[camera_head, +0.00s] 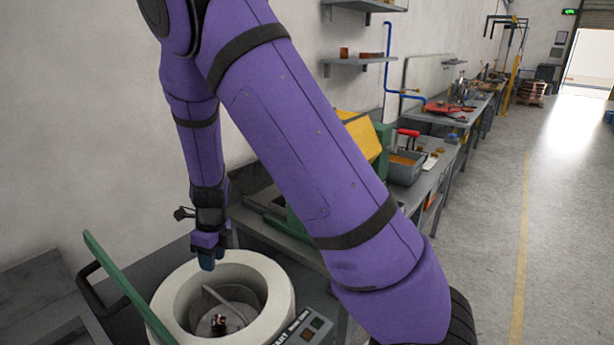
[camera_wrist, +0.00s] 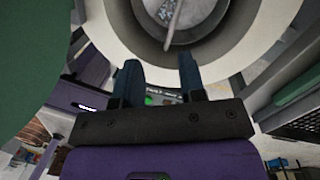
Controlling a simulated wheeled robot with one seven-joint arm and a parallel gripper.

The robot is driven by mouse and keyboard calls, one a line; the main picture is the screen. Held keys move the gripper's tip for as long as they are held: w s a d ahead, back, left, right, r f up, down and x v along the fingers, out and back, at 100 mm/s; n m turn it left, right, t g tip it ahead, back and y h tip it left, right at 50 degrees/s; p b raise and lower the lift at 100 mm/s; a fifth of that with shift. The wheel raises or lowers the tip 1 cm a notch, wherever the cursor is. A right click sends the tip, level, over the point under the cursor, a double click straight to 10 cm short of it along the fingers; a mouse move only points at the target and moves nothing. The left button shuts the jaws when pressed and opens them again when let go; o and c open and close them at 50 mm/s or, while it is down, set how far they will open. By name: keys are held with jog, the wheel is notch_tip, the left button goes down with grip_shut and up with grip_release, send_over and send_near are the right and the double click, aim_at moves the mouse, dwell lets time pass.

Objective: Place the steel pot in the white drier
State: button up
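The white drier (camera_head: 282,284) is a round, thick-walled tub at the lower left of the head view. Its rim (camera_wrist: 250,50) fills the upper part of the wrist view. The steel pot (camera_head: 240,294) is inside the drier's opening, with a raised curved handle and small copper-coloured pieces in it. Part of the pot (camera_wrist: 205,12) shows at the top of the wrist view; its base is hidden. My gripper (camera_head: 207,264) is over the drier's back rim, above and apart from the pot. In the wrist view its two blue fingers (camera_wrist: 160,72) are spread with nothing between them.
The drier's green lid (camera_head: 115,275) stands raised at its left. A control panel (camera_head: 305,328) is at its front right. A green and yellow machine (camera_head: 362,138) and a workbench with a grey bin (camera_head: 405,170) stand behind. The floor at right is clear.

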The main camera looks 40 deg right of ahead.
jog(key=s+d+r+n+t+y, duration=0.1)
jog(key=s+r+n, duration=0.6)
jog(key=r, duration=0.4)
jog(key=s+d+r+n+t+y, duration=0.15)
jog(key=s+r+n, duration=0.25)
jog(key=r+n, duration=0.5)
jog(key=s+d+r+n+t+h, duration=0.1)
jog(key=s+d+r+n+h, duration=0.1)
jog(key=s+r+n, duration=0.3)
jog(key=s+d+r+n+t+h, duration=0.1)
jog(key=s+d+r+n+h, duration=0.1)
jog(key=s+r+n, duration=0.3)
jog(key=shift+s+d+n, duration=0.55)
jog(key=shift+s+n, duration=0.95)
jog(key=shift+s, duration=1.8)
jog(key=shift+t, duration=0.25)
